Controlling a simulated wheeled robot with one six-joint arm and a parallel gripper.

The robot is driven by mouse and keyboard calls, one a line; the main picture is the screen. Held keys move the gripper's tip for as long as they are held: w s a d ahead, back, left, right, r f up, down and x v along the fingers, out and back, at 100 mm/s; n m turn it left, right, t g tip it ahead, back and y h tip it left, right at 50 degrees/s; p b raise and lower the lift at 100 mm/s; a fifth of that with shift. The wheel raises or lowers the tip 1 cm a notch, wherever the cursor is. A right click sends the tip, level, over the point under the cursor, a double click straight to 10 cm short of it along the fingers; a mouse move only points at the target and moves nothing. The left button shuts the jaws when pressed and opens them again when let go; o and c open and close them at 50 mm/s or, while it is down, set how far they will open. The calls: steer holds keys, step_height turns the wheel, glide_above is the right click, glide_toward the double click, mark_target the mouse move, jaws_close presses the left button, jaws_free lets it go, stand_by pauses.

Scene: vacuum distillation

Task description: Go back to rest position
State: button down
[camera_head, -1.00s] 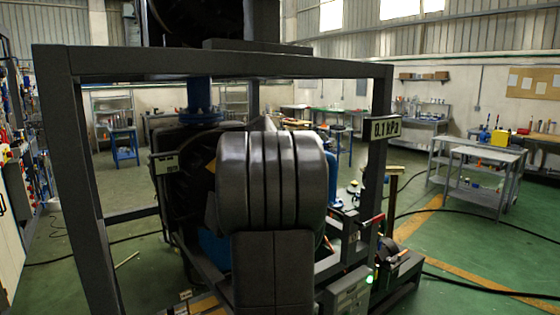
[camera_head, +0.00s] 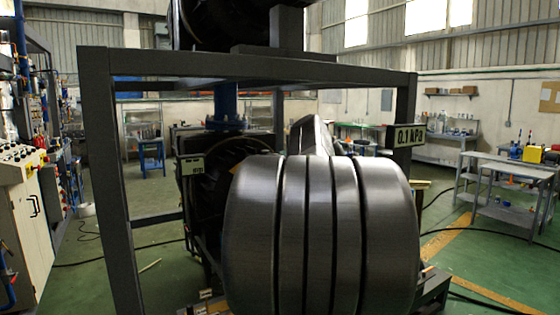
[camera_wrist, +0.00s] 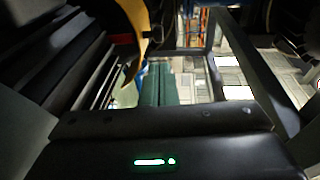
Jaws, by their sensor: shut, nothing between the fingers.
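My gripper (camera_wrist: 159,67) shows in the wrist view as two dark green fingers side by side, shut with nothing between them. Its dark body with a green light fills the bottom of that view. In the head view my gripper is hidden behind my arm's large ribbed dark link, which covers the lower middle. Behind this link stands a dark metal frame (camera_head: 108,165) with a 0.1 kPa sign (camera_head: 411,135) on its right post. A blue pipe piece (camera_head: 228,105) and a dark round machine (camera_head: 195,200) are inside the frame.
A yellow curved part (camera_wrist: 137,30) and dark bars lie close around my gripper in the wrist view. A grey worktable (camera_head: 505,168) stands at the right. Green floor (camera_head: 150,295) is open left of the machine, with cables.

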steer(key=shift+s+d, duration=0.25)
steer(key=shift+s, duration=0.2)
steer(key=shift+w, duration=0.1)
steer(key=p+x, duration=0.3)
steer(key=x, duration=1.1)
steer(key=shift+d, duration=0.1)
